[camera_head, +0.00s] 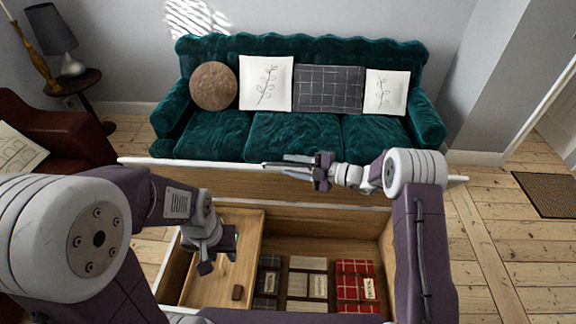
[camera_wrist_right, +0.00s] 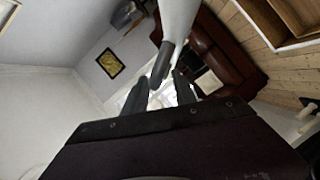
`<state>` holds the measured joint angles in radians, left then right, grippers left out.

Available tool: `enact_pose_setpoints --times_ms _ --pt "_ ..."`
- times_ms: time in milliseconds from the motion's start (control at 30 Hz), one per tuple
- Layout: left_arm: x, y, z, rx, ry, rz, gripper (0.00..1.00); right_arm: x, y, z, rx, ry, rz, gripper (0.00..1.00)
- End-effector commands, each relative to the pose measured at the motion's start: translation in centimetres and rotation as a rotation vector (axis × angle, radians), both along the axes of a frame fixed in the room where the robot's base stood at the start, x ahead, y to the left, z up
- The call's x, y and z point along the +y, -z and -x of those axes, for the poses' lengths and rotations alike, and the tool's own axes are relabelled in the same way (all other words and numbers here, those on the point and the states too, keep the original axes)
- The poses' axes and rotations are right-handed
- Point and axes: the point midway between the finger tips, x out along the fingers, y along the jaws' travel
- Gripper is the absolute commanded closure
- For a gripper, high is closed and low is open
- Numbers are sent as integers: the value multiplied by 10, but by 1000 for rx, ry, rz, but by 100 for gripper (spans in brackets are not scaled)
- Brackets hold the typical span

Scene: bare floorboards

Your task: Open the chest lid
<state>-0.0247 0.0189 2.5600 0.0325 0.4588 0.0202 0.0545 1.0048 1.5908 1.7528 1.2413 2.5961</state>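The wooden chest (camera_head: 388,262) stands open in front of me. Its lid (camera_head: 235,183) is raised at the back, with a pale top edge and brown inner face. My right gripper (camera_head: 292,162) is at the middle of the lid's top edge, fingers pointing left. In the right wrist view its fingers (camera_wrist_right: 158,95) are apart, with a pale, dark-ended piece in front of them, perhaps the lid; contact is unclear. My left gripper (camera_head: 220,256) is over the chest's left side, above a wooden tray (camera_head: 212,287), fingers apart and empty.
Folded dark, beige and red checked textiles (camera_head: 312,283) lie in the chest. A green sofa (camera_head: 295,135) with cushions stands close behind the lid. A red-brown armchair (camera_head: 60,128) is at left.

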Motion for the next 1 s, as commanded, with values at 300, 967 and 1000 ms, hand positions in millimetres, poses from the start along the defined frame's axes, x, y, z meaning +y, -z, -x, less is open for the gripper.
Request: enact_pose_setpoints --times_ms 300,967,1000 --pt "0 12 0 0 0 0 64 -60 -10 23 1 4 2 67" --pt "0 12 0 0 0 0 64 -58 -25 27 -24 -20 6 67" --pt "0 12 0 0 0 0 64 -52 -40 27 -57 -33 13 67"
